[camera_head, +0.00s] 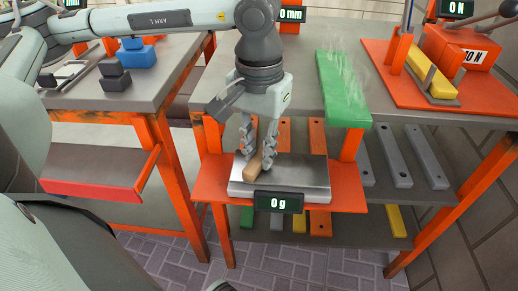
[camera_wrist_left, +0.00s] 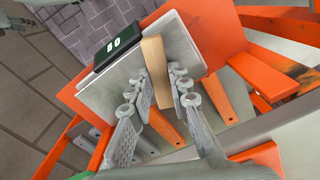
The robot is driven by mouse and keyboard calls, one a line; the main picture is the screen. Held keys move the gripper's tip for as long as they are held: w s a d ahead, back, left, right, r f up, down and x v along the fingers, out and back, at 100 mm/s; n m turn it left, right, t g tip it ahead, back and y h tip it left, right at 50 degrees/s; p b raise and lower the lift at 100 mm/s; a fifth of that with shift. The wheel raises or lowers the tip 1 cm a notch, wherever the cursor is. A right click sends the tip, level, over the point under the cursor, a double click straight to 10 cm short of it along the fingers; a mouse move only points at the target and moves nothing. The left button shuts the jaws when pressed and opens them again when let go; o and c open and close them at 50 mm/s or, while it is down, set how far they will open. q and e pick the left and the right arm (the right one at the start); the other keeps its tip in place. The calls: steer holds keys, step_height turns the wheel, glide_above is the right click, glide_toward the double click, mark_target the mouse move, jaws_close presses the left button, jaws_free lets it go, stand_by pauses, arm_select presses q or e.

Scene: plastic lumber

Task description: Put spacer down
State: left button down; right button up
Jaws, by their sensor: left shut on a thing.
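The spacer (camera_head: 250,168) is a small tan wooden block, held between the fingers of my left gripper (camera_head: 257,150). It is over the metal plate of a scale (camera_head: 305,175) whose display (camera_head: 279,203) reads 0 g. In the left wrist view the spacer (camera_wrist_left: 157,70) lies lengthwise between the two finger rows of the left gripper (camera_wrist_left: 158,88), over the scale plate (camera_wrist_left: 115,95). Whether its underside touches the plate is hard to tell.
A green plank (camera_head: 342,90) lies on the bench behind right. An orange test rig (camera_head: 440,75) with a yellow bar stands at the right. Dark and blue blocks (camera_head: 137,55) sit on the left bench. Orange and grey bars (camera_head: 395,160) lie on the shelf below.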

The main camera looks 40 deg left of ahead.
mark_target(259, 157)
arm_select(q)
steer(key=shift+f, duration=0.15)
steer(key=c, duration=1.4)
jaws_free()
steer(key=shift+c, duration=0.2)
arm_select(e)
steer(key=shift+d+r, duration=0.3)
steer(key=shift+r, duration=0.35)
steer(key=shift+r, duration=0.1)
arm_select(q)
steer(key=shift+r, duration=0.7)
step_height(259, 157, up, 11)
steer(key=shift+r, duration=0.1)
arm_select(e)
steer(key=shift+w+a+f, duration=0.15)
steer(key=shift+f, duration=0.25)
